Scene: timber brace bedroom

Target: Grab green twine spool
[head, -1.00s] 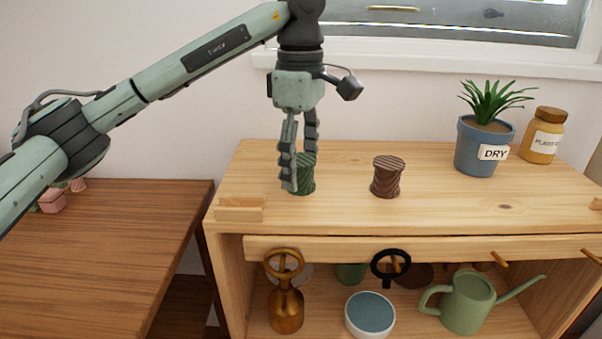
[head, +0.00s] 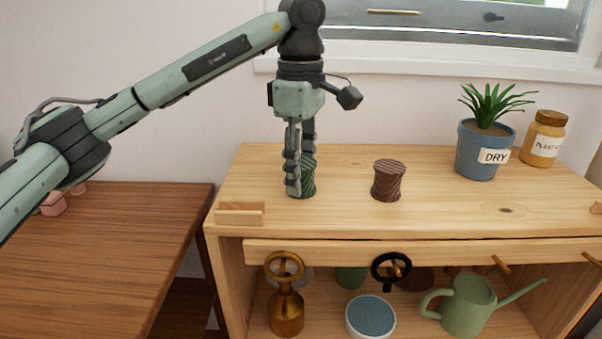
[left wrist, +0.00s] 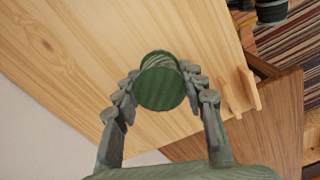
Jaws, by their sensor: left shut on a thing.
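The green twine spool (head: 308,177) stands upright on the light wooden bench top, left of the brown spool. My left gripper (head: 300,176) points straight down over it, with its fingers on either side of the spool, shut on it. In the left wrist view the spool (left wrist: 161,82) sits between the fingertips of the gripper (left wrist: 160,90). The near finger hides part of the spool in the head view. My right gripper is in neither view.
A brown twine spool (head: 389,180) stands to the right. A blue plant pot (head: 474,152) and a yellow jar (head: 544,138) stand at the back right. The shelf below holds a green watering can (head: 467,306).

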